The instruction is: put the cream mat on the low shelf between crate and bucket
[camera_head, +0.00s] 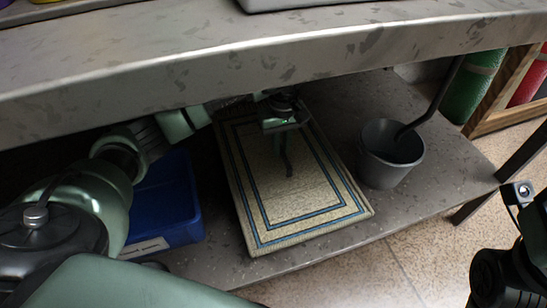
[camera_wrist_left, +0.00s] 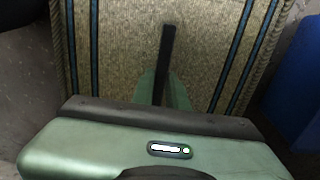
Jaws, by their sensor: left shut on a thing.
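The cream mat (camera_head: 325,207), with dark blue border lines, is over the low shelf (camera_head: 440,185), between the blue crate (camera_head: 165,205) on the left and the grey bucket (camera_head: 391,160) on the right. It looks roughly flat; I cannot tell whether its whole underside touches the shelf. My left gripper (camera_head: 286,160) reaches in under the upper shelf and is shut on the mat's far part. My right gripper does not show, only part of my right arm at lower right.
The upper metal shelf (camera_head: 270,65) hangs close above my left arm and hides the mat's far end. A dark handle rises from the bucket. Green and red rolls (camera_head: 474,85) stand in a wooden frame at upper right. Bare shelf lies in front of the bucket.

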